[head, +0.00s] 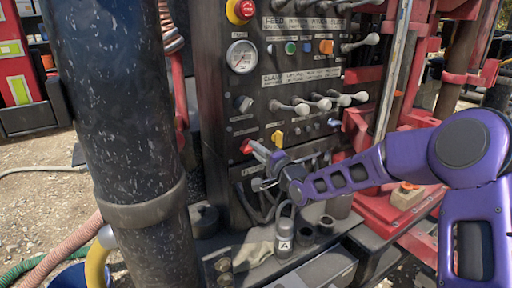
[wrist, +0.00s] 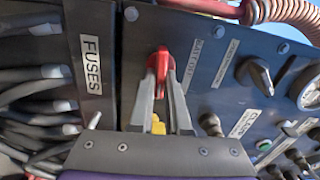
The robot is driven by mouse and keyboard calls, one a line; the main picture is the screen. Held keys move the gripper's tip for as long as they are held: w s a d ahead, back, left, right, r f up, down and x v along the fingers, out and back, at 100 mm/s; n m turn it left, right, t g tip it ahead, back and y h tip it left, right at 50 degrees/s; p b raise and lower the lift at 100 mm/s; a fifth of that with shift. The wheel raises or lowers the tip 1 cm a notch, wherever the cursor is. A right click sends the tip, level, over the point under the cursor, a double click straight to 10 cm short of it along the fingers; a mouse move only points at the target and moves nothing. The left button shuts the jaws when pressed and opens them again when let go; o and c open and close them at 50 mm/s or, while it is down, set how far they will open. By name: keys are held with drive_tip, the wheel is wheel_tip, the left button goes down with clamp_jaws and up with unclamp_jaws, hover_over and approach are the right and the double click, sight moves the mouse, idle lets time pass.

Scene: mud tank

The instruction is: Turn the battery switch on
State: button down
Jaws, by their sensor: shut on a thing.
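The battery switch is a red handle (head: 246,147) low on the left of the dark control panel (head: 218,75). In the wrist view the red handle (wrist: 158,62) stands upright in the picture, beside a label that is only partly legible. My gripper (head: 258,153) reaches it from the right. In the wrist view the two grey fingertips of my gripper (wrist: 160,80) are closed against the sides of the red handle. The fingers hide part of it. I cannot tell whether the switch is on or off.
A yellow knob (head: 277,138) is close to the right of my gripper, with levers (head: 290,107) above. A red emergency button (head: 243,9) and a gauge (head: 242,57) are higher up. A thick dark post (head: 120,100) stands left. A FUSES label (wrist: 91,64) and cables (wrist: 40,100) lie beside the switch.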

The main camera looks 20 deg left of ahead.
drive_tip(key=shift+m, duration=0.5)
drive_tip(key=c, duration=0.9)
unclamp_jaws()
drive_tip(key=v, duration=1.7)
drive_tip(key=shift+s+d, duration=0.15)
drive_tip(key=shift+d, duration=0.1)
